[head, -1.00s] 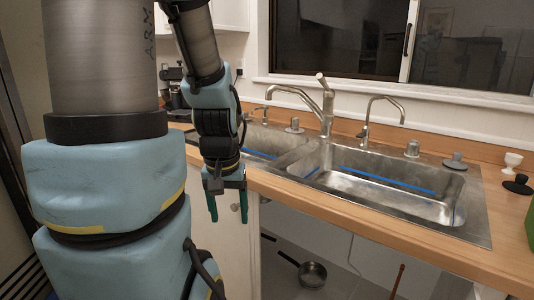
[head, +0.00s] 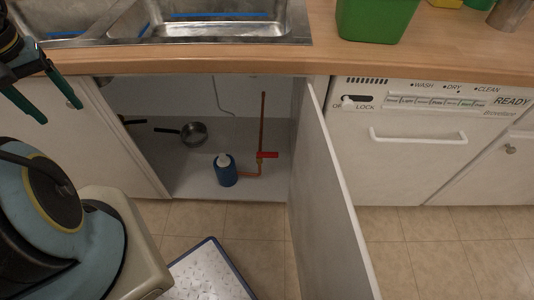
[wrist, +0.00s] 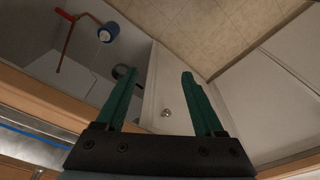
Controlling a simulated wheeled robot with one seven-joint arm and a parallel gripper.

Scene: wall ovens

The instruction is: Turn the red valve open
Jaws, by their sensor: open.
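The red valve handle (head: 267,155) sits on a copper pipe (head: 262,120) inside the open cabinet under the sink. In the wrist view the red handle (wrist: 64,14) shows at the top left, with the pipe (wrist: 66,45) running from it. My gripper (head: 58,112) is at the upper left of the head view, in front of the counter edge and well to the left of the valve. In the wrist view its green fingers (wrist: 158,75) are apart with nothing between them.
A blue bottle (head: 226,172) stands just left of the valve, and a pan (head: 193,134) lies farther left. The open cabinet door (head: 335,190) juts out on the right. A dishwasher (head: 420,145) is beyond it. A patterned mat (head: 207,275) lies on the floor.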

